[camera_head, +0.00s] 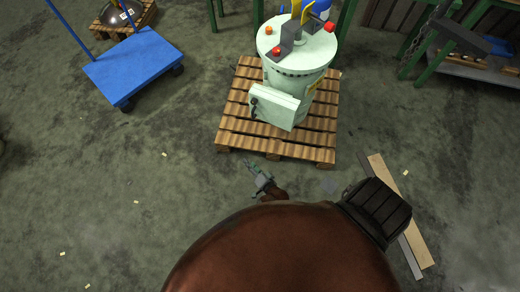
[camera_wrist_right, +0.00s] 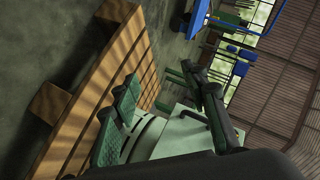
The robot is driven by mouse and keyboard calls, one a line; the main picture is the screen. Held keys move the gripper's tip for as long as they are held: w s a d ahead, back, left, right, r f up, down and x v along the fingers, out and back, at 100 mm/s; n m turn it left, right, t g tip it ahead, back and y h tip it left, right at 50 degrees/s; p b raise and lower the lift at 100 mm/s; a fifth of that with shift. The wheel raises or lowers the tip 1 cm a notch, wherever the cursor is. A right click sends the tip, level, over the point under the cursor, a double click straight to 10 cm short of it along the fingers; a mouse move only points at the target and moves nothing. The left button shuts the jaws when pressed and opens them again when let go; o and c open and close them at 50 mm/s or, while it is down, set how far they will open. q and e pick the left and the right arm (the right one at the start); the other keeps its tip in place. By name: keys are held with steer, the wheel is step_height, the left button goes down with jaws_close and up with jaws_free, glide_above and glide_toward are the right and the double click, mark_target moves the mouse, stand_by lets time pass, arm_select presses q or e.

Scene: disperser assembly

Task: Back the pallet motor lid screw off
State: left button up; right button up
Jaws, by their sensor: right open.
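A pale green drum-shaped machine (camera_head: 298,82) stands upright on a wooden pallet (camera_head: 236,118). Its round lid (camera_head: 318,47) carries an orange knob (camera_head: 268,30) and red knobs (camera_head: 329,27); which part is the lid screw I cannot tell. My right gripper (camera_head: 262,182) is open and empty, just in front of the pallet's near edge, apart from the machine. In the right wrist view, the open fingers of this gripper (camera_wrist_right: 160,108) show with the machine (camera_wrist_right: 180,138) behind them and the pallet (camera_wrist_right: 88,78) to the left. My left gripper is not in view.
A blue cart (camera_head: 134,66) stands at the upper left, near a small pallet holding a metal dome (camera_head: 118,14). Green-framed benches (camera_head: 460,62) stand at the upper right. Planks (camera_head: 400,205) lie on the floor at the right. The left floor is mostly clear.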

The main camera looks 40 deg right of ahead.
steer(key=s+f+n+g+y+p, duration=0.1)
steer(key=s+f+n+g, duration=0.1)
steer(key=s, duration=0.4)
steer(key=shift+s+f+n+p, duration=0.35)
steer(key=shift+f+n, duration=0.15)
steer(key=shift+f, duration=0.45)
steer(key=shift+a, duration=0.1)
